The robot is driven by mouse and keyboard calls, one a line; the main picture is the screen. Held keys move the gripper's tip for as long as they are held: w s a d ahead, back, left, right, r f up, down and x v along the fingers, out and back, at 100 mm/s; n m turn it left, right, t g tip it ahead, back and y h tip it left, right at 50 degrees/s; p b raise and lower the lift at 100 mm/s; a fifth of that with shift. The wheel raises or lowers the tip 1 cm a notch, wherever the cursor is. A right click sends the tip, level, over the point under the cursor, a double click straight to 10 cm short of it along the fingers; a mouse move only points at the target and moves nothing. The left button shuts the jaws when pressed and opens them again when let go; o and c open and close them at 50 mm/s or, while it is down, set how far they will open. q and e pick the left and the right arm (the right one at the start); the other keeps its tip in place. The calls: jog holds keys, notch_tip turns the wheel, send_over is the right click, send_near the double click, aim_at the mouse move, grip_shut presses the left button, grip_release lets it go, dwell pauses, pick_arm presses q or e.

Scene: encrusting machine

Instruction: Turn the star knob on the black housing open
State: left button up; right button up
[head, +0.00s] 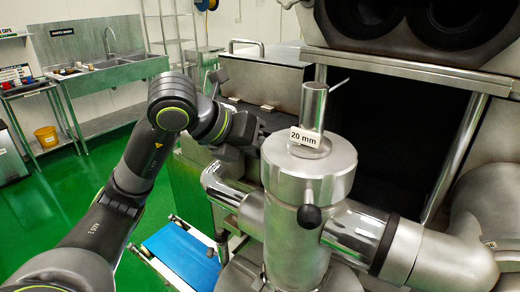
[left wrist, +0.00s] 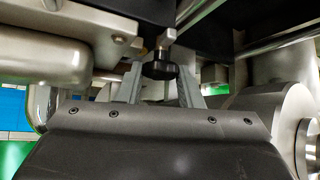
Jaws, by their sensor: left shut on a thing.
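The black star knob (left wrist: 160,68) hangs on a metal stem in the upper middle of the left wrist view. Dark housing (left wrist: 135,10) lies above it. My left gripper (left wrist: 160,82) has its two grey fingers on either side of the knob and is shut on it. In the head view my left arm reaches in from the left, and its gripper (head: 256,131) is partly hidden behind the steel cylinder. The star knob cannot be made out there. My right gripper is in neither view.
The steel cylinder (head: 308,185), labelled 20 mm and with a round black knob (head: 309,217), stands right beside my left gripper. Steel pipes (head: 365,240) run off it. A blue conveyor belt (head: 182,255) lies below. Green floor is open at the left, before a sink (head: 100,70).

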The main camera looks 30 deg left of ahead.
pick_arm(q)
jog(key=o, duration=1)
jog(key=b+v, duration=0.5)
jog(key=v, duration=1.2)
jog(key=shift+s+r, duration=0.15)
